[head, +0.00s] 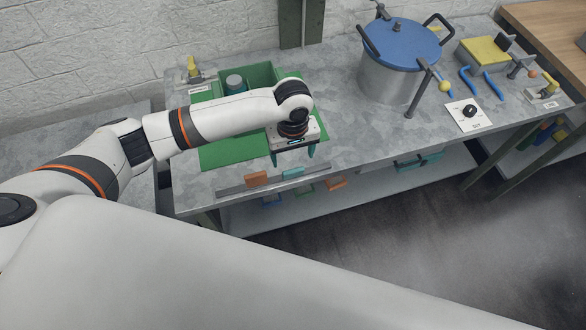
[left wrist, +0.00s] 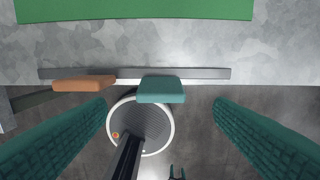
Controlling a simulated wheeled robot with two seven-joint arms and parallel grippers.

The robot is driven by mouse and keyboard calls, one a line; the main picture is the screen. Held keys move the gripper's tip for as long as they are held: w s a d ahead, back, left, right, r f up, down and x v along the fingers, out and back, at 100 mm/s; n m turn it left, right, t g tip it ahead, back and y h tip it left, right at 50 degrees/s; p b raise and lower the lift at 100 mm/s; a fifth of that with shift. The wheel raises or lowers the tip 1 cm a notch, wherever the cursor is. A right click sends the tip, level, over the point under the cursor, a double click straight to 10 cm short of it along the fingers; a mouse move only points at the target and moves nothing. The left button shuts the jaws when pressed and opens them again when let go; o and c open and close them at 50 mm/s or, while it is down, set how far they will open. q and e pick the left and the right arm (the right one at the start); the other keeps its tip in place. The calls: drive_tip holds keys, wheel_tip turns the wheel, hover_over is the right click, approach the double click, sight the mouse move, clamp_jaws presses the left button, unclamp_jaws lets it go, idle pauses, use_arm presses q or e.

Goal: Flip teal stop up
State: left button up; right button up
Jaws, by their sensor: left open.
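The teal stop (head: 293,172) is a small block on the grey rail at the bench's front edge, right of an orange stop (head: 256,178). In the left wrist view the teal stop (left wrist: 161,90) lies near the middle, overhanging the edge; the orange stop (left wrist: 85,84) is left of it. My left gripper (head: 296,154) is open and empty, above the bench just behind the teal stop in the head view. In the left wrist view its teal fingers (left wrist: 160,125) spread on either side of the teal stop, apart from it. My right gripper is not seen.
The rail (head: 228,187) runs along the bench edge. A green mat (head: 222,155) and green bin (head: 262,76) lie behind the gripper. A blue-lidded pot (head: 400,45) and a dial plate (head: 469,115) stand to the right. Several coloured pieces sit below the bench top.

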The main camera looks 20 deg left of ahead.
sight(293, 172)
use_arm(q)
wheel_tip(293, 172, down, 9)
drive_tip(key=shift+f+p, duration=0.15)
drive_tip(key=shift+p, duration=0.5)
drive_tip(key=shift+c, duration=0.6)
